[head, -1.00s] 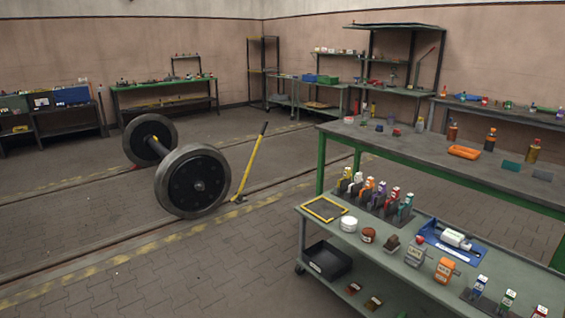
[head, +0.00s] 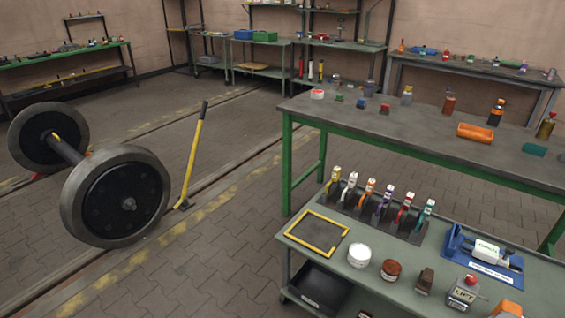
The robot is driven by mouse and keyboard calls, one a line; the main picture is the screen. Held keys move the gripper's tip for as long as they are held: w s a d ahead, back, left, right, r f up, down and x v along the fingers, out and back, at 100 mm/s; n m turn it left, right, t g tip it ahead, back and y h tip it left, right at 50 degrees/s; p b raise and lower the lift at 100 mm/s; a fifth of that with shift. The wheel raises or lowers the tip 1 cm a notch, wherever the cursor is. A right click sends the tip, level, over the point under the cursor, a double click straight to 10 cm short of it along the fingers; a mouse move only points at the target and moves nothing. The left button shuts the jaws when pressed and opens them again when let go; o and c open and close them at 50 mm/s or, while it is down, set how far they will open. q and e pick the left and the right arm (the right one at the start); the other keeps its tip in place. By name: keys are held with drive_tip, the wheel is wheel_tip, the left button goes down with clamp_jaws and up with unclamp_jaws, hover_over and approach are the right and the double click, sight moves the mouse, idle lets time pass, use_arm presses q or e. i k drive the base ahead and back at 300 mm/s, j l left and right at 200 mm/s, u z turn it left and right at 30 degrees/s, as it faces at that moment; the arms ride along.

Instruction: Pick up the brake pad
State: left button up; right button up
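No part is plainly marked as the brake pad. A small dark brown block (head: 425,281) stands on the top of the grey-green cart (head: 335,262), between a reddish-brown round tin (head: 391,270) and a grey labelled device with a red top (head: 465,291). It could be the pad, but I cannot tell for certain. Small blue (head: 361,103) and red (head: 385,108) pieces lie on the green-legged workbench (head: 420,131), too small to identify. Neither of my grippers is in view.
The cart also holds a yellow-framed mat (head: 317,233), a white jar (head: 359,255), a row of coloured tools and a blue tray (head: 447,243). A black bin (head: 318,287) sits below. A wheelset (head: 117,196) and yellow lever (head: 193,155) stand left; paved floor between is clear.

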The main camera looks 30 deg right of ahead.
sight(331, 186)
drive_tip(key=i+j+z, duration=0.15)
drive_tip(key=i+z, duration=0.25)
drive_tip(key=i+j+z, duration=0.35)
drive_tip(key=i, duration=0.2)
drive_tip(key=i+j+z, duration=0.4)
drive_tip(key=i, duration=0.05)
